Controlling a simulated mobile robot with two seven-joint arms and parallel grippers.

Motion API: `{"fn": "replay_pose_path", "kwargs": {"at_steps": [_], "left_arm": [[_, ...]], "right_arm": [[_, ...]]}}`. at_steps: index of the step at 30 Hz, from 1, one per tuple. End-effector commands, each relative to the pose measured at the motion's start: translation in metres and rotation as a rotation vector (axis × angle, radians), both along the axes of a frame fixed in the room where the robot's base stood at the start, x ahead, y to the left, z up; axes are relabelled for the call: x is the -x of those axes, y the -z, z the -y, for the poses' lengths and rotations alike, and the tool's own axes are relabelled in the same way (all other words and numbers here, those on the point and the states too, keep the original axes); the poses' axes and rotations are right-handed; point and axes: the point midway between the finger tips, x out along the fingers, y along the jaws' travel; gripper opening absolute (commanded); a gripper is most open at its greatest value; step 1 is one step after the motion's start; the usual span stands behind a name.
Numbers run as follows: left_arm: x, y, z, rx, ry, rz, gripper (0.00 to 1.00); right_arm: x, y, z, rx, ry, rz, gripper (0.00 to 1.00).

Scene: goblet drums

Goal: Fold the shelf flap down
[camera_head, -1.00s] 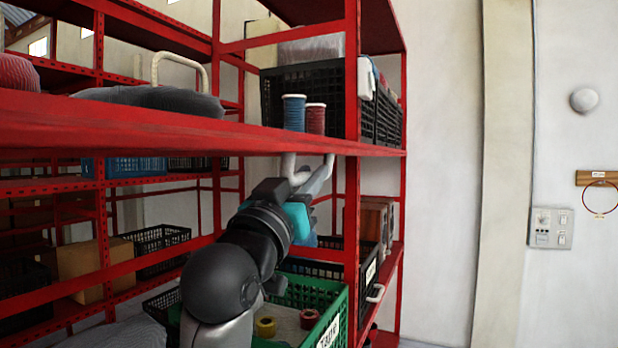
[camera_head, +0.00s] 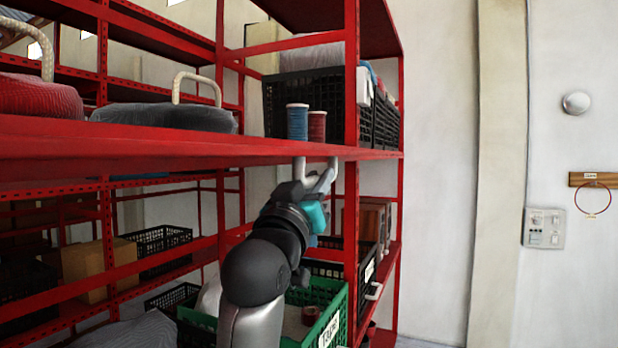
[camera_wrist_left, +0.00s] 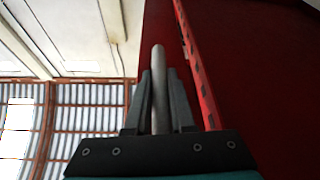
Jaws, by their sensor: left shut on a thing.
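The red shelf board (camera_head: 150,144) runs across the head view, level, with a pale U-shaped handle (camera_head: 301,168) hanging from its underside near the right-hand post. My left gripper (camera_head: 312,192) is under the board, shut on the handle. In the left wrist view, the handle shows as a grey bar (camera_wrist_left: 159,90) between the two fingers (camera_wrist_left: 158,103), with the red underside (camera_wrist_left: 240,70) close beside it. I cannot tell which part of the board is the flap or where its hinge is. My right gripper is in neither view.
A blue spool (camera_head: 297,122) and a red spool (camera_head: 317,126) stand on the board above the handle, before a black crate (camera_head: 284,98). A grey bag (camera_head: 165,118) and a red bag (camera_head: 38,95) lie to the left. A green crate (camera_head: 334,300) stands below, near my arm.

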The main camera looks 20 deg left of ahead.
Motion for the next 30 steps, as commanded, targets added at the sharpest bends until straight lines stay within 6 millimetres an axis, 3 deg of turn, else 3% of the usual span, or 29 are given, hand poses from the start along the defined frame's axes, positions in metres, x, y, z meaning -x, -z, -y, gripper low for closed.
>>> {"fn": "replay_pose_path", "kwargs": {"at_steps": [1, 6, 15, 22, 23, 30], "left_arm": [[-0.006, -0.008, 0.003, 0.041, 0.004, -0.003, 0.0], [-0.004, -0.017, 0.006, 0.156, 0.004, 0.001, 0.0], [-0.003, -0.018, 0.003, 0.229, 0.002, 0.001, 0.0], [-0.004, -0.017, 0.003, 0.228, 0.002, -0.001, 0.0], [-0.004, -0.017, 0.003, 0.228, 0.002, -0.001, 0.26], [-0.004, -0.017, 0.003, 0.227, 0.002, -0.002, 0.52]], "right_arm": [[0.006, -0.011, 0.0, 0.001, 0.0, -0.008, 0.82], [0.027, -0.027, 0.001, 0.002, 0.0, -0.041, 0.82], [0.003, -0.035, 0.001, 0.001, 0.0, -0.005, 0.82], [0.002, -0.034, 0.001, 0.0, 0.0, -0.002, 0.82], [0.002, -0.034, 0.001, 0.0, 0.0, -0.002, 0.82], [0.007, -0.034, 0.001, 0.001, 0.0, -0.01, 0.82]]}}
